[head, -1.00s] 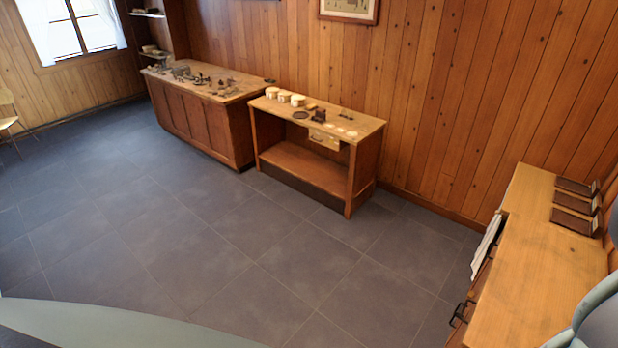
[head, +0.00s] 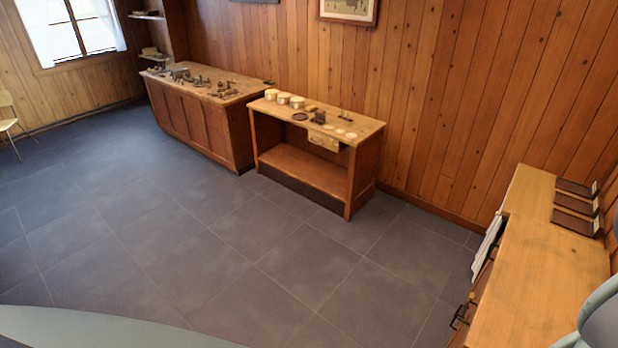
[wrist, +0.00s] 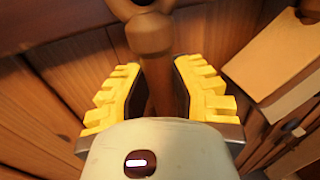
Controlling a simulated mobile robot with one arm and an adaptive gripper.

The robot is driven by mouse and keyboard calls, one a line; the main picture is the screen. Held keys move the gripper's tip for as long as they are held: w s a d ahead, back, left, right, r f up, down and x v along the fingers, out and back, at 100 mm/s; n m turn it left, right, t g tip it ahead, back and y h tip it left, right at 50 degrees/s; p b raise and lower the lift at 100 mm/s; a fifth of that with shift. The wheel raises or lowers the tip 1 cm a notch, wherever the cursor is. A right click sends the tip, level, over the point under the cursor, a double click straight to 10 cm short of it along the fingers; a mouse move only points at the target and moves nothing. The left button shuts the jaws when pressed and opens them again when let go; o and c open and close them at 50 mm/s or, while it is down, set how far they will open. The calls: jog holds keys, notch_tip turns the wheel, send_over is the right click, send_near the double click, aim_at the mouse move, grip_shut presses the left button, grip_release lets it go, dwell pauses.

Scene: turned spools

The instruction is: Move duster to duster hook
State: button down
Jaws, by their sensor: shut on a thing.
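In the wrist view, my gripper (wrist: 155,72) is shut, its two yellow ridged pads on either side of a brown wooden handle (wrist: 152,38). The handle looks like the duster's and has a rounded, ring-like end at the top of the view. A cream rounded part with a dark oval fills the bottom; I cannot tell whether it belongs to the duster or to my gripper. The rest of the duster is hidden. I cannot pick out the duster hook with certainty in either view. The head view does not show my gripper.
A wooden counter (head: 540,260) stands at the right with dark plaques (head: 575,226), a white cloth (head: 488,247) and a black handle or hook (head: 460,316) at its front. A workbench (head: 365,135) and a cabinet (head: 235,128) line the wall. The grey floor (head: 200,240) is clear.

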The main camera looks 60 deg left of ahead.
jog(key=c, duration=0.8)
grip_release()
jog(key=shift+a, duration=0.1)
jog(key=a, duration=1.1)
jog(key=shift+a, duration=0.4)
jog(key=shift+s+r, duration=0.1)
